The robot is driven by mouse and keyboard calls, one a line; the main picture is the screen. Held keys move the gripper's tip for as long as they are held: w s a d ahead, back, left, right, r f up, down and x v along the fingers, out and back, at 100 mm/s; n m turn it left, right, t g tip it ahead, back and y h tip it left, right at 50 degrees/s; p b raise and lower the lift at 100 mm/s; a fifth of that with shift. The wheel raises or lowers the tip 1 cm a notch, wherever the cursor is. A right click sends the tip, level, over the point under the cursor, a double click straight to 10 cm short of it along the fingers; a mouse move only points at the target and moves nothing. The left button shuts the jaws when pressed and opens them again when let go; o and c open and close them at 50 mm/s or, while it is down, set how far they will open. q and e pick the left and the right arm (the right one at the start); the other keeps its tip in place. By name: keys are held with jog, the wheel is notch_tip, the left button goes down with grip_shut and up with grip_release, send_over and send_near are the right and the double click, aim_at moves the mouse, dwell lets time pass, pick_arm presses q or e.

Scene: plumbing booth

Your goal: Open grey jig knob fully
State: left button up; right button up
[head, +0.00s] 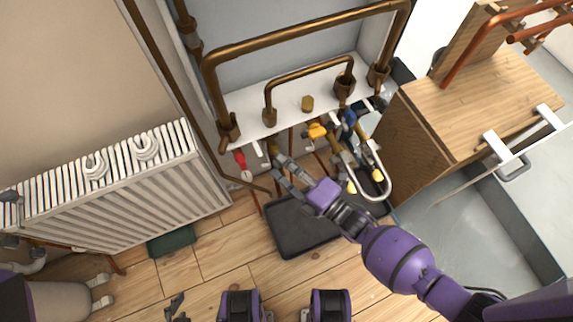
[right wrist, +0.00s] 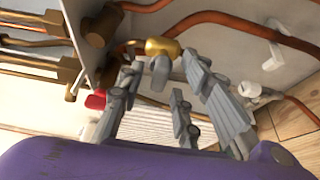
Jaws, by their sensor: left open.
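The grey knob (right wrist: 159,73) shows in the right wrist view, in front of a brass valve body (right wrist: 163,47). My right gripper (right wrist: 163,68) has its fingers spread on either side of the knob, with visible gaps, and does not look closed on it. In the head view my right gripper (head: 277,163) reaches in under the white shelf, between the red knob and the yellow knob. The grey knob is hard to make out there behind the fingers. My left gripper (head: 176,306) shows only in part at the bottom edge, empty and away from the jig.
A red knob (head: 240,159) is left of my right gripper. A yellow knob (head: 316,130) and a blue knob (head: 349,118) are to its right. Copper pipes rise above the white shelf (head: 285,112). A black tray (head: 290,232) lies below; a radiator (head: 110,195) stands left, a wooden cabinet (head: 475,105) right.

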pick_arm(q)
jog(key=shift+w, duration=0.2)
pick_arm(e)
grip_shut()
pick_arm(q)
jog(key=shift+w, duration=0.1)
